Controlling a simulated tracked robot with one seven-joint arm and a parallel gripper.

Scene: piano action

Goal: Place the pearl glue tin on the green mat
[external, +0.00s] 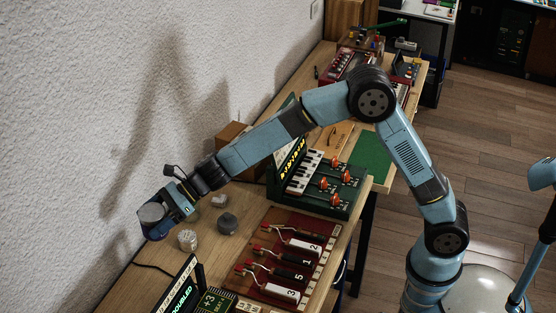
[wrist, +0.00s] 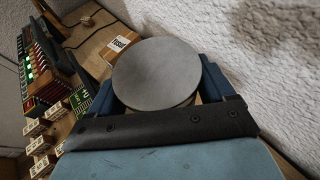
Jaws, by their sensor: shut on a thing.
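My gripper (external: 160,212) is at the far left, raised above the near part of the bench by the wall. It is shut on a round tin with a flat grey top, which I take as the pearl glue tin (external: 152,214). In the wrist view the tin (wrist: 156,72) sits between the blue fingers of my gripper (wrist: 158,92), its top facing the camera; its side is mostly hidden. The green mat (external: 372,158) lies flat on the bench beyond the green keyboard box, partly behind my arm.
The green keyboard box (external: 318,188) and a red board with switches (external: 288,258) fill the bench before the mat. A cardboard box (external: 234,140) stands by the wall.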

